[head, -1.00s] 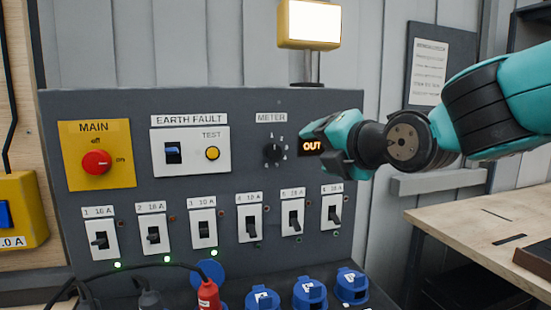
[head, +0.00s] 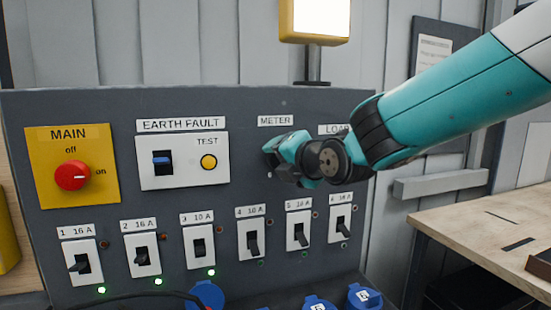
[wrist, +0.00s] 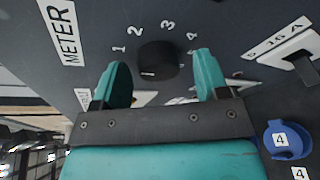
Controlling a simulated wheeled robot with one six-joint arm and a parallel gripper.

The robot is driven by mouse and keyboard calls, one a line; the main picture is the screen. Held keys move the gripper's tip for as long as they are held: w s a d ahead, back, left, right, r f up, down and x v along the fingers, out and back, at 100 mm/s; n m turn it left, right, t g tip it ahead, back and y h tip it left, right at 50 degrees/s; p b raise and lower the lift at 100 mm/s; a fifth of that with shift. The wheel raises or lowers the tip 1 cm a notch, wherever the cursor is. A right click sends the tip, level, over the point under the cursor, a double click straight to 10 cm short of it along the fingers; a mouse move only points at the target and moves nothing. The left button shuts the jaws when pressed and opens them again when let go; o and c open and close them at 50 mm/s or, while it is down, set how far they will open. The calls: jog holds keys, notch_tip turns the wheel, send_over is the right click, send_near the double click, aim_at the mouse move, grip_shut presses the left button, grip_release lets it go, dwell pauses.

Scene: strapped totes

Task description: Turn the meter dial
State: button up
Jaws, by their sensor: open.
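The meter dial (wrist: 157,60) is a black round knob on the dark grey panel, ringed by white numerals, below the METER label (head: 275,121). In the wrist view it sits just beyond and between the two teal fingers of my gripper (wrist: 158,82). The fingers are open, one on each side of it, with gaps on both sides. I cannot tell whether they reach past its face. In the head view my gripper (head: 272,158) is at the panel under the METER label and hides the dial.
A yellow MAIN plate with a red knob (head: 72,176) and an EARTH FAULT plate (head: 182,173) are left. Several breaker switches (head: 251,240) line the panel below my gripper. Blue sockets (head: 363,297) are lower. A wooden bench (head: 480,225) stands right.

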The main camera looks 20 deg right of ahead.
jog(key=shift+a, duration=0.15)
jog(key=c, duration=0.9)
jog(key=shift+f+b, duration=0.15)
jog(key=shift+b, duration=0.45)
jog(key=m+t+b, duration=0.1)
jog(key=m+b, duration=0.4)
jog(key=b, duration=0.2)
jog(key=m+t+y+b, duration=0.1)
jog(key=m+b, duration=0.3)
jog(key=b, duration=0.3)
jog(key=m+t+y+b, duration=0.1)
jog(key=m+t+b, duration=0.1)
jog(key=m+b, duration=0.3)
jog(key=shift+f+m+b, duration=0.3)
jog(key=shift+b, duration=0.9)
